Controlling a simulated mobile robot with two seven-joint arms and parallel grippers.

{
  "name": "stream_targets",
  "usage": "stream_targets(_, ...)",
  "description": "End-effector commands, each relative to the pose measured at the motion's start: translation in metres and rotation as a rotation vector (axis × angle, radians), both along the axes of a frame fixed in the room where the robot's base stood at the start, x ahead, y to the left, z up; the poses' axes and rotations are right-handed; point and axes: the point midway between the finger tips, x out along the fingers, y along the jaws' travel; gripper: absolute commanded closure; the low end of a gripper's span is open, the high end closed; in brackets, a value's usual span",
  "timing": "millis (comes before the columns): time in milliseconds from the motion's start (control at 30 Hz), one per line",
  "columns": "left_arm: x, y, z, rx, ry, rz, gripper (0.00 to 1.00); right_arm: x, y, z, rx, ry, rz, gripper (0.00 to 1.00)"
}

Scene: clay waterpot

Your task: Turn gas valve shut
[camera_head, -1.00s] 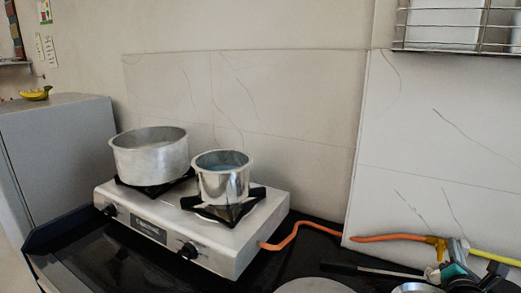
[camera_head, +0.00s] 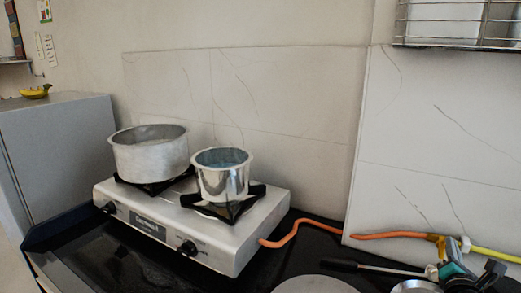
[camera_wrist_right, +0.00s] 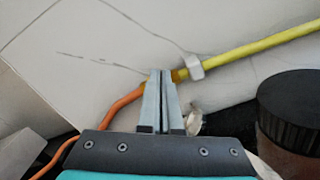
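The gas valve is a small amber fitting (camera_head: 433,237) on the gas line, between an orange hose (camera_head: 390,235) and a yellow pipe (camera_head: 497,255). In the right wrist view the amber fitting (camera_wrist_right: 180,75) shows just right of my fingertips. My right gripper (camera_head: 452,244) is at the valve. In the right wrist view its two grey fingers (camera_wrist_right: 160,73) lie side by side with only a thin gap. I see nothing clearly held between them. They overlap the line, so contact and the valve's handle position are hard to tell. My left gripper is not in view.
A white clip (camera_wrist_right: 195,68) holds the yellow pipe to the tiled wall. A dark-lidded jar (camera_wrist_right: 290,105) stands close right of my gripper. A dark-handled utensil (camera_head: 375,267) lies in front of the hose. A stove (camera_head: 215,245) carries two metal pots (camera_head: 150,158) (camera_head: 223,180).

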Motion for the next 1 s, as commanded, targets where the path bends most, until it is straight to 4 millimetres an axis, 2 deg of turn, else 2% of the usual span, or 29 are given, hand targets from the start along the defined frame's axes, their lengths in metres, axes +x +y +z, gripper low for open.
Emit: stream_targets(1000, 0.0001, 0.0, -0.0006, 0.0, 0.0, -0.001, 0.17, -0.0041, -0.0042, -0.0101, 0.005, 0.012, -0.001, 1.0)
